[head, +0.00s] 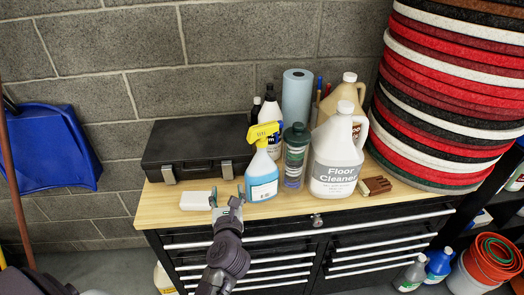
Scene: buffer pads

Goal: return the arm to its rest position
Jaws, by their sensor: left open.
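My left gripper (227,195) is open, with its fingers apart, at the front edge of the wooden cabinet top (300,205). Nothing shows between its fingers. A white block (194,201) lies just left of it on the cabinet top. A spray bottle (262,175) with blue liquid and a yellow head stands just to its right and behind. My right gripper is not in view.
A black case (195,145), a green-capped bottle (295,155), a floor cleaner jug (337,155) and a brush (375,186) stand on the cabinet. Stacked red, black and white pads (450,90) rise at right. A blue dustpan (50,145) hangs left.

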